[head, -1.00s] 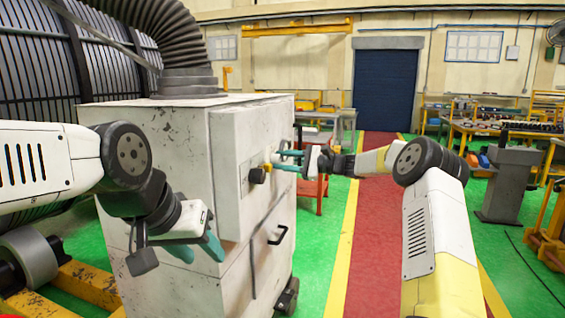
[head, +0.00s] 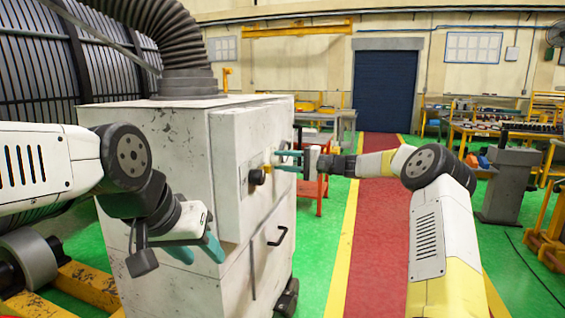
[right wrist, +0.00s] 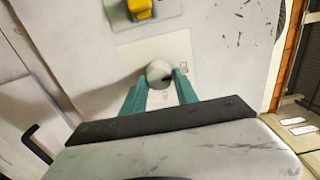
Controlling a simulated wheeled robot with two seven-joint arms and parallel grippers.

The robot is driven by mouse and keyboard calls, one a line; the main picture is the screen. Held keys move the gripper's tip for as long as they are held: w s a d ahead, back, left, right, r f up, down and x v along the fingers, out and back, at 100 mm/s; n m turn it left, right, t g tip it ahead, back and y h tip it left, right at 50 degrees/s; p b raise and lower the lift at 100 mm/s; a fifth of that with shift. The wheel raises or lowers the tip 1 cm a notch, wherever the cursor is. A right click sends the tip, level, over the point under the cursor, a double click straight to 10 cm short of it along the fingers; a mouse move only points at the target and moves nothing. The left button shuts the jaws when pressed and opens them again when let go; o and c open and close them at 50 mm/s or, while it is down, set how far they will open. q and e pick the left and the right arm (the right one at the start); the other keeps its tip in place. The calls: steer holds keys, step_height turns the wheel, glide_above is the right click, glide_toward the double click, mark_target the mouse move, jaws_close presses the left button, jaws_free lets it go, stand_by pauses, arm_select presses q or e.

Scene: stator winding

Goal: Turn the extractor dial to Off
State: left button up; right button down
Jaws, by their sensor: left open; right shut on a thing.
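The extractor is the tall, worn white cabinet (head: 160,150) in the left half of the head view. The pale round dial knob (right wrist: 158,73) sits on a light plate with small markings in the right wrist view; its pointing direction is hard to read. My right gripper (head: 277,161) is at the cabinet's front panel. In the right wrist view, its teal fingers (right wrist: 157,90) are on either side of the knob and shut on it. My left gripper (head: 200,249) is open and empty, in front of the cabinet's left side.
A yellow switch part (right wrist: 140,8) on a grey plate is close to the dial. A red cart (head: 314,188) stands behind. The red walkway (head: 365,240) is clear.

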stand_by(0.4)
steer(key=c, duration=0.9)
jaws_free()
steer(key=shift+c, duration=0.2)
steer(key=v, duration=0.8)
